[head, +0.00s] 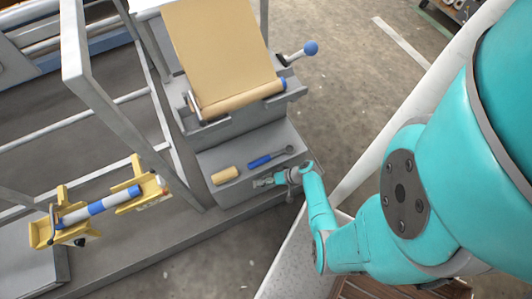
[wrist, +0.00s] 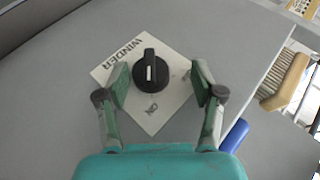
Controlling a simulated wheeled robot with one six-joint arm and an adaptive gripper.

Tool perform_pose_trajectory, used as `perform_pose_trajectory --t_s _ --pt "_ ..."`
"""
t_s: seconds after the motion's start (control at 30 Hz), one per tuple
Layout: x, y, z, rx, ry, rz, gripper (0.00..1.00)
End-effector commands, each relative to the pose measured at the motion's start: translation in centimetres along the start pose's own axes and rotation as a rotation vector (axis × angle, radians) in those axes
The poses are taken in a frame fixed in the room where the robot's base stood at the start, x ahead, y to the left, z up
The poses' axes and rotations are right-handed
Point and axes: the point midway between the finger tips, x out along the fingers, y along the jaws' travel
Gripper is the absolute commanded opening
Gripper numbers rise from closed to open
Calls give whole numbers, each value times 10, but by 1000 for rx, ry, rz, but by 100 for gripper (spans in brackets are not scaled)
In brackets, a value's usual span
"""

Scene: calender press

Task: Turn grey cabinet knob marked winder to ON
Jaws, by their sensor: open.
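The black winder knob (wrist: 165,76) sits on a pale square label plate (wrist: 182,108) on a grey surface in the wrist view. The plate reads WINDER along its upper left edge and ON below the knob. The knob's ridge, with a white mark, stands about upright in the picture; I cannot tell which end is the pointer. My gripper (wrist: 161,86) is open, with one finger at each side of the knob and a visible gap to both. In the head view my gripper (head: 272,182) is low at the cabinet's (head: 240,196) front, hiding the knob.
A blue-knobbed lever (head: 311,48) sticks out higher up. Yellow brackets (head: 45,232) hold a blue-and-white roller at left.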

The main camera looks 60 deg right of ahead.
Motion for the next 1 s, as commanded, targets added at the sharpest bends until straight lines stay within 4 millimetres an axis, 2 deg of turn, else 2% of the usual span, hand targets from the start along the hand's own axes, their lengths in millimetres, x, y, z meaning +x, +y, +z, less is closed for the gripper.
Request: perform_pose_trajectory --t_s 0.5,0.7,1.0 --pt "-47 -53 -19 -2 0 1 67" --pt "-54 -61 -22 0 0 1 67" --pt "-55 -61 -22 0 0 1 65"
